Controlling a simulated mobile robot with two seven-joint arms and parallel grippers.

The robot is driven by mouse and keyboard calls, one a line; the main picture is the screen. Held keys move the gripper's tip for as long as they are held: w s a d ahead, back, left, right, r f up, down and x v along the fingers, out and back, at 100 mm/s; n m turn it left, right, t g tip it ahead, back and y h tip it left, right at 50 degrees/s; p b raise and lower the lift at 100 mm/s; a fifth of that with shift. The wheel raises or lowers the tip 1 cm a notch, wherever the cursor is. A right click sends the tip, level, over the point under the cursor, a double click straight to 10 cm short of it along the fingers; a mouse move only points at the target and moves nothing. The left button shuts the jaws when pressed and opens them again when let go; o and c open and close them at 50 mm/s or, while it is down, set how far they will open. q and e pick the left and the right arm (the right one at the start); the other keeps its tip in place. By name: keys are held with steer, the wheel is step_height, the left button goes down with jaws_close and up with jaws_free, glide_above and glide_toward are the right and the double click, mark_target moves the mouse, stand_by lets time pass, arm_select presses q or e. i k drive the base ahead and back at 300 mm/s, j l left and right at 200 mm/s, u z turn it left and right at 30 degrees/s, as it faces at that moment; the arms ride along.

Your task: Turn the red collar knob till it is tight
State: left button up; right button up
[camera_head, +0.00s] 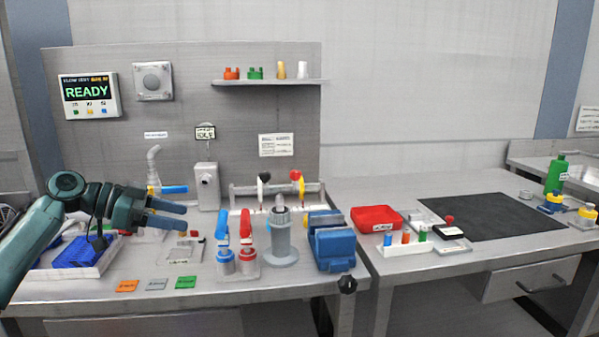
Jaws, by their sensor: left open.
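Several red parts show, and I cannot tell for sure which is the red collar knob. A small red knob (295,175) sits at the top of the rail fixture at the back of the bench. A red-handled part (246,226) stands in a clear holder beside a blue-handled one (224,228). A grey upright cylinder (280,236) on a round base stands right of them. My left gripper (183,217) is open and empty, pointing right, above the bench's left part and apart from all of these. My right gripper is out of view.
A blue vise (331,243) stands right of the cylinder. A white tray with a blue rack (81,251) lies below my left arm. Colored cards (157,284) lie at the front edge. The wall display (88,92) reads READY.

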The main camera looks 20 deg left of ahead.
mark_target(295, 175)
steer(key=i, duration=1.3)
